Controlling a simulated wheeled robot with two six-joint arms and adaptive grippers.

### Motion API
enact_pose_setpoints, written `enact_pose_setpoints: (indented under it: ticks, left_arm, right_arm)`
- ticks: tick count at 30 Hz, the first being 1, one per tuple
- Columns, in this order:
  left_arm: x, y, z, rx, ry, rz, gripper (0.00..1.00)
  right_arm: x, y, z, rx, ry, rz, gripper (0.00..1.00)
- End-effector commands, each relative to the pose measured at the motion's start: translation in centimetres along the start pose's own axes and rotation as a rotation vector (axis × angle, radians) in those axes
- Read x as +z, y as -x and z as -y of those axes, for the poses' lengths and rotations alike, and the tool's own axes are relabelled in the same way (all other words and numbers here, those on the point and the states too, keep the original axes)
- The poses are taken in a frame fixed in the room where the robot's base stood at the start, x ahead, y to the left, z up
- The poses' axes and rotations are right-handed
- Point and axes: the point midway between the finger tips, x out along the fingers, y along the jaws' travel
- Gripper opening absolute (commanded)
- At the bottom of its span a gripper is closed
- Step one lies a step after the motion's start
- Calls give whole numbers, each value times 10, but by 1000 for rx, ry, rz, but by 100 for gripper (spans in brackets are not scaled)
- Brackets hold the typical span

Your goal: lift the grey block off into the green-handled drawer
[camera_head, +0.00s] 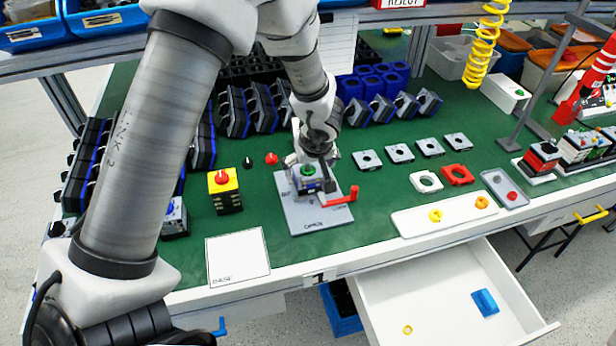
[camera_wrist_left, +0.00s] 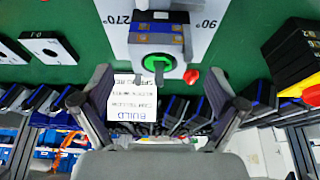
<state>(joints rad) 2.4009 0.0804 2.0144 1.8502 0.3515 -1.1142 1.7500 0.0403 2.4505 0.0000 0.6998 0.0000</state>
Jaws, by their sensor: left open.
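The grey block (camera_head: 307,183), with a green knob on top, sits on a grey marked plate (camera_head: 308,217) in the middle of the bench. An open white drawer (camera_head: 440,300) holds a blue piece (camera_head: 485,302) and a small yellow ring (camera_head: 407,330). Its handle is out of view, so its colour cannot be told. My right gripper is not in view.
A red lever (camera_head: 342,197) stands at the plate's right side. A yellow box with a red knob (camera_head: 224,188) is to the left. A white tray with yellow parts (camera_head: 444,216) lies right of the plate.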

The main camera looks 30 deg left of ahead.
Motion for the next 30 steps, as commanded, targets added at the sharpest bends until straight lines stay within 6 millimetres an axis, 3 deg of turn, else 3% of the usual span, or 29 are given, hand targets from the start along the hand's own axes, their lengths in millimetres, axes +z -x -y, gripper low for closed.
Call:
enact_pose_setpoints:
  ticks: [1, 3, 8, 9, 14, 24, 30]
  left_arm:
    - [3, -14, 0, -1, 0, 2, 96]
    - [2, -19, 0, -1, -1, 1, 96]
    - [0, -17, 0, -1, 0, 0, 96]
    - [0, -17, 0, -1, 0, 0, 92]
    - [0, -17, 0, -1, 0, 0, 36]
    - [0, -15, 0, -2, -1, 1, 34]
    - [-16, 22, 0, 0, 1, -1, 34]
  right_arm:
    - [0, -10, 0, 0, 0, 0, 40]
    - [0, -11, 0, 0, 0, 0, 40]
    - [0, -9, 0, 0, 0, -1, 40]
    - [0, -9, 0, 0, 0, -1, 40]
    - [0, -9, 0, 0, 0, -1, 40]
    - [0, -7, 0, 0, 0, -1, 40]
    - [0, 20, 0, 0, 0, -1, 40]
